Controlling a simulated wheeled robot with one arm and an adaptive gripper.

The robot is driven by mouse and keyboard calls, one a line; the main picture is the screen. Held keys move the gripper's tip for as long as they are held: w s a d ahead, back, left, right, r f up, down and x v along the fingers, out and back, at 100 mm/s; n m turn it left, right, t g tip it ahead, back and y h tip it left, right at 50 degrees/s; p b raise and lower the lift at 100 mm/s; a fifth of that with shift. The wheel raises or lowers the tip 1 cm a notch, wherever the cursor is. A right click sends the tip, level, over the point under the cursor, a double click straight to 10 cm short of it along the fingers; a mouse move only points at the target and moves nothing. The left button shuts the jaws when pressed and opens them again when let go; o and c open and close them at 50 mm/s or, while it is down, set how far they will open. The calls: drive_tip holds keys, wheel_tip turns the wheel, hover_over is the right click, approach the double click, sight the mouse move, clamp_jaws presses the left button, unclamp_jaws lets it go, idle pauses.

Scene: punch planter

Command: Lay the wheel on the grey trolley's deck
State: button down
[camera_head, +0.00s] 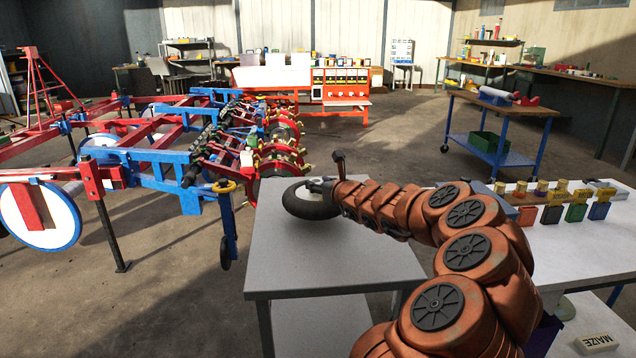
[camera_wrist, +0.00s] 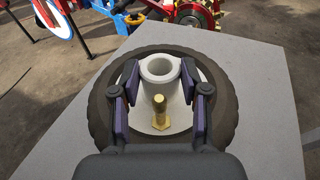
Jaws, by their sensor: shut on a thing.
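The wheel (camera_head: 308,205) has a black tyre and a pale hub. In the head view it is over the far left part of the grey trolley's deck (camera_head: 330,262), close to the surface and flat. In the wrist view the wheel (camera_wrist: 240,105) lies flat above the grey deck (camera_wrist: 268,85). My gripper (camera_wrist: 160,80) is shut on the wheel's white raised hub, one finger on each side. A brass valve or bolt (camera_wrist: 159,112) stands on the hub between the fingers. I cannot tell whether the tyre touches the deck. In the head view my gripper (camera_head: 322,185) is partly hidden by my arm.
A red and blue planter frame (camera_head: 150,165) stands to the left and behind the trolley. A white table (camera_head: 590,240) with coloured boxes is at the right. A blue-legged workbench (camera_head: 500,115) stands farther back. The deck's front part is bare.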

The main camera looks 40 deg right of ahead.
sight(317, 194)
drive_tip(key=shift+w+r+p, duration=0.25)
drive_tip(key=shift+w+p, duration=0.05)
drive_tip(key=shift+w, duration=0.35)
wheel_tip(317, 194, down, 4)
drive_tip(key=b, duration=0.3)
drive_tip(key=shift+s+r+b, duration=0.1)
drive_tip(key=shift+r+b, duration=0.1)
drive_tip(key=shift+b, duration=0.1)
drive_tip(key=shift+d+f, duration=0.1)
drive_tip(key=shift+f, duration=0.05)
drive_tip(key=c, duration=0.6)
unclamp_jaws()
drive_tip(key=shift+f, duration=0.1)
drive_tip(key=shift+s, duration=0.15)
drive_tip(key=shift+p+v, duration=0.95)
drive_tip(key=shift+v, duration=5)
